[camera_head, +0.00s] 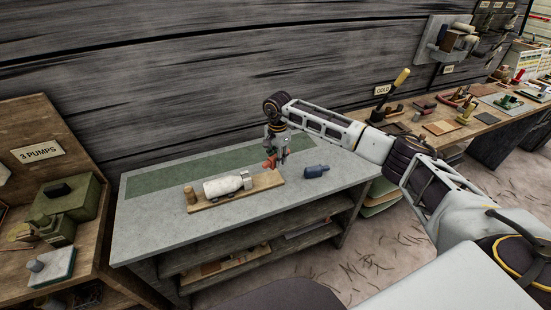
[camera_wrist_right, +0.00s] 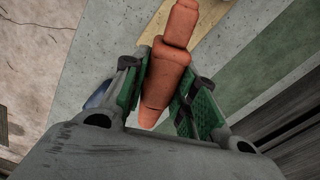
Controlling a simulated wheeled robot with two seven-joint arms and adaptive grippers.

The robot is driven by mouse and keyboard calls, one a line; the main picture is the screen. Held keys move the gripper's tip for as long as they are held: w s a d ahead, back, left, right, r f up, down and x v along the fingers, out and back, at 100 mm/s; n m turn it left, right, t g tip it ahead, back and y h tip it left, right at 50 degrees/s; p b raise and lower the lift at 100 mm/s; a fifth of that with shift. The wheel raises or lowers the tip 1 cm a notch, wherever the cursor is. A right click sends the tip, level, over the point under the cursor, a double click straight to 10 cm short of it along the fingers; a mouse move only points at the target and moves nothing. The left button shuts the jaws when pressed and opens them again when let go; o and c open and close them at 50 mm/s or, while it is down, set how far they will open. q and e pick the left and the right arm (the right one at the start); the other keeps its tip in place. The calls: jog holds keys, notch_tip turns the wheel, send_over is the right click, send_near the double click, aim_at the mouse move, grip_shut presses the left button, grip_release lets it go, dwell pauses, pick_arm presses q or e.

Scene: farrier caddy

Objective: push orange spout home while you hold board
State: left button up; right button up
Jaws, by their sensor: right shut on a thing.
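The orange spout (camera_head: 269,162) is at the right end of the wooden board (camera_head: 234,198), near a white bottle (camera_head: 222,187) that lies on the board. My right gripper (camera_head: 276,158) is shut on the spout. I cannot tell whether the spout touches the bottle. My left gripper is not in view.
A dark blue bottle (camera_head: 316,171) lies on the grey bench (camera_head: 140,240), right of the board. A green strip (camera_head: 160,182) runs along the bench's back. A shelf with green boxes (camera_head: 75,196) stands at left, and a cluttered workbench (camera_head: 470,128) at right.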

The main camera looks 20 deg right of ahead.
aim_at(277, 176)
jog(key=m, duration=0.4)
dwell(0.3)
dwell(0.4)
jog(key=shift+f, duration=3.35)
